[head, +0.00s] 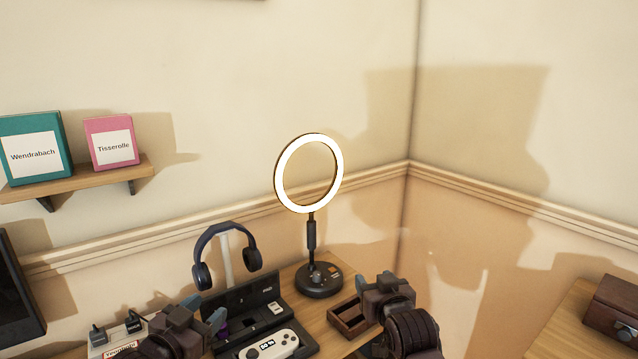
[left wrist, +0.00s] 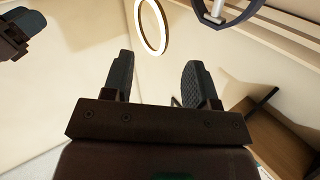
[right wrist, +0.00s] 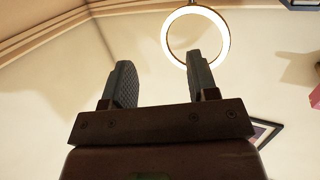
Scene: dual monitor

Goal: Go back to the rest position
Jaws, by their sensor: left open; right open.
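My left gripper (head: 205,318) is low in the head view, in front of a black stand with a white handheld device (head: 270,345). In the left wrist view its two fingers (left wrist: 160,85) are apart with nothing between them. My right gripper (head: 378,287) is at the lower middle right of the head view, beside a small wooden tray (head: 347,318). In the right wrist view its fingers (right wrist: 160,85) are apart and empty. The arms hide part of the desk.
A lit ring lamp (head: 321,278) stands on the desk between the grippers, further back. Headphones (head: 227,236) hang on a stand at left. A power strip (head: 110,343) and dark monitor (head: 18,290) are far left. A brown box (head: 612,308) sits far right.

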